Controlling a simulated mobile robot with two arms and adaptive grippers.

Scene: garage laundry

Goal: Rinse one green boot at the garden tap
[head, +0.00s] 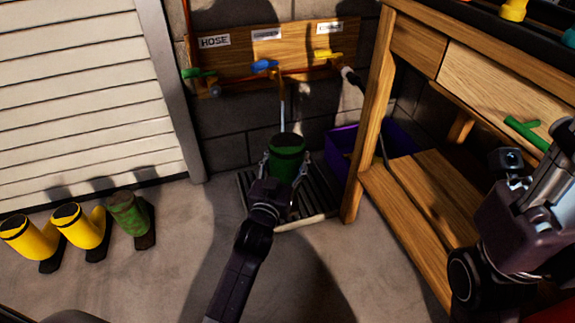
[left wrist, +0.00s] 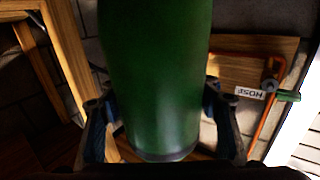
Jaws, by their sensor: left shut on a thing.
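My left gripper (head: 280,183) is shut on a green boot (head: 287,148) and holds it above the slatted floor grate (head: 310,201), below the tap board (head: 262,60). In the left wrist view the boot (left wrist: 158,70) fills the middle between the fingers (left wrist: 168,125); its shaft looks plain green and its foot is hidden. The board has a green handle (head: 198,73), a blue handle (head: 264,65) and a yellow handle (head: 327,55). A thin pale vertical line, water or pipe, runs from the middle tap to the boot. My right gripper (head: 508,160) is by the bench; its jaws are unclear.
Another green boot (head: 130,214), with brownish marks, stands by two yellow boots (head: 80,229) at left. A wooden bench (head: 368,120) stands right, with a purple crate (head: 339,145) behind its leg. Floor between boots and grate is clear.

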